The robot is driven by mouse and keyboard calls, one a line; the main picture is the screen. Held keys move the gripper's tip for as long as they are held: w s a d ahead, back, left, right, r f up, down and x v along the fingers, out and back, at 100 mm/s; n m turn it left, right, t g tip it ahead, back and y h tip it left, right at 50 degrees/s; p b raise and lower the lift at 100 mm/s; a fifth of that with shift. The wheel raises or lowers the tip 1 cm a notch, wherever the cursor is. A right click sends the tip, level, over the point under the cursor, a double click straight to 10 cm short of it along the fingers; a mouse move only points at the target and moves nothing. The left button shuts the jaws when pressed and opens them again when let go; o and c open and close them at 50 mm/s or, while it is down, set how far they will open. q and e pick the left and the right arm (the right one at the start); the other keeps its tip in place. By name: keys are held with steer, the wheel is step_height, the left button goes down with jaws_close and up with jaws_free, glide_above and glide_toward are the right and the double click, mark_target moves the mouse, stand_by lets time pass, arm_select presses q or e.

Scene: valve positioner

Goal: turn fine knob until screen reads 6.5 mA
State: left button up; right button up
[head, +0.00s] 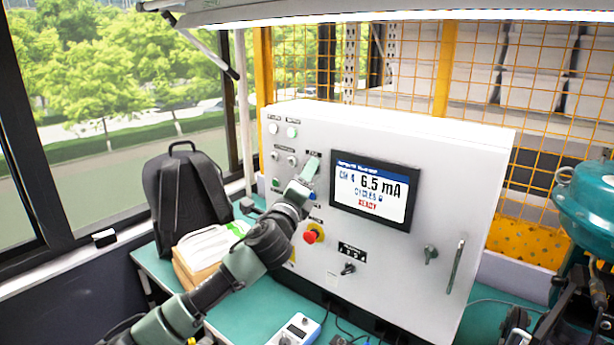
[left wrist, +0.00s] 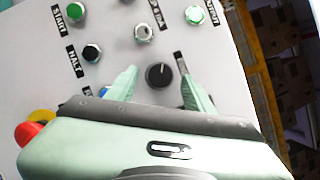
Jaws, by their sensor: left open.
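The screen (head: 372,190) on the white cabinet reads 6.5 mA, with CYCLES 0 and READY below it. My left gripper (head: 309,170) is at the cabinet's front, left of the screen. In the left wrist view a round black knob (left wrist: 158,76) with a pale pointer mark sits between the two green fingertips of my left gripper (left wrist: 159,80). The fingers are open, with a gap visible on each side of the knob. The label beside the knob is partly hidden by a finger. In the head view my gripper hides this knob. My right gripper does not show.
A red emergency button (head: 310,237) is just below my left gripper, and a black selector (head: 348,269) is lower on the panel. Green START (left wrist: 77,13) and black HALT (left wrist: 92,53) buttons are near the fingers. A backpack (head: 184,195) stands left of the cabinet.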

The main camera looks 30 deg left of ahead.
arm_select(q)
steer(key=b+v, duration=0.2)
steer(key=v, duration=0.4)
steer(key=shift+s, duration=0.4)
steer(key=shift+d, duration=0.1)
